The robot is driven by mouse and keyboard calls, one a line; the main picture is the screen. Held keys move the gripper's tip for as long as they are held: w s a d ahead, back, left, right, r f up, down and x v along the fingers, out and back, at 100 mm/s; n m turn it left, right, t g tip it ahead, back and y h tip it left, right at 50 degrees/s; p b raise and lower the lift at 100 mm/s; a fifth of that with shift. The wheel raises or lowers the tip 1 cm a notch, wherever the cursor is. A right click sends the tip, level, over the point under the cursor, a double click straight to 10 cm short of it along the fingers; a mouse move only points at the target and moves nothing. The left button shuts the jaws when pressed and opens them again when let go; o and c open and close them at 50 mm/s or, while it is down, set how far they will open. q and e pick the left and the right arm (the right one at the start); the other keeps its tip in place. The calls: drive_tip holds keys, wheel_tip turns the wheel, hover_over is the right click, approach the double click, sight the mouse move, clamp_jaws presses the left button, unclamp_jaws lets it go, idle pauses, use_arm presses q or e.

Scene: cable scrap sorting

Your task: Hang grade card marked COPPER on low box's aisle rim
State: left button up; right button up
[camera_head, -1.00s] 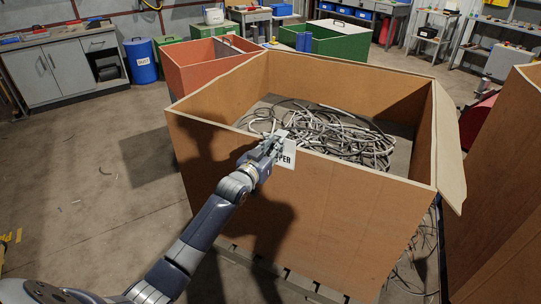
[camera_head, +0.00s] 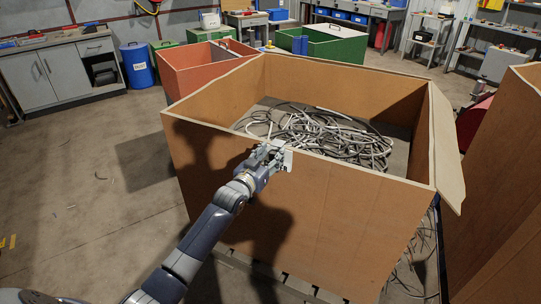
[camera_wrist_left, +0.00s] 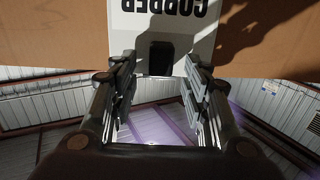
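The white card lettered COPPER (camera_wrist_left: 205,25) appears upside down in the left wrist view, against the brown wall of the low box. In the head view the card (camera_head: 287,160) is mostly behind my left gripper, on the near outer face of the box (camera_head: 340,215), its top about level with the rim. My left gripper (camera_head: 273,152) is at that rim. In the wrist view its two fingers (camera_wrist_left: 160,88) are apart, with a dark square piece on the card between them and a gap on either side. Whether the card is hooked over the rim is hidden. My right gripper is not in view.
Tangled cable scrap (camera_head: 320,135) lies inside the box. A tall brown box (camera_head: 500,190) stands close at the right. A red bin (camera_head: 205,68) and a green bin (camera_head: 335,42) stand behind.

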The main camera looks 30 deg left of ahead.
use_arm(q)
drive_tip(key=shift+s+f, duration=0.1)
drive_tip(key=shift+s, duration=0.55)
drive_tip(key=s, duration=1.1)
drive_tip(key=s+f+g, duration=0.2)
drive_tip(key=f, duration=0.8)
drive_tip(key=s+f+g, duration=0.2)
drive_tip(key=f, duration=0.8)
drive_tip(key=s+d+f+g+p, duration=0.1)
drive_tip(key=s+f+g, duration=0.1)
drive_tip(key=s+f, duration=0.55)
drive_tip(key=s+d+f+g, duration=0.15)
drive_tip(key=s+f, duration=0.25)
drive_tip(key=f, duration=0.6)
drive_tip(key=s+d+f+g, duration=0.2)
drive_tip(key=s+f, duration=0.4)
drive_tip(key=s, duration=0.5)
drive_tip(key=s+d+f+m+g, duration=0.1)
drive_tip(key=s+f+g, duration=0.3)
drive_tip(key=s, duration=0.8)
drive_tip(key=s+d+f+m+g, duration=0.1)
drive_tip(key=s+d+f+g, duration=0.2)
drive_tip(key=s+f, duration=0.5)
drive_tip(key=s, duration=0.4)
drive_tip(key=shift+s+d+p, duration=0.25)
drive_tip(key=shift+d+p, duration=0.1)
drive_tip(key=shift+d, duration=0.05)
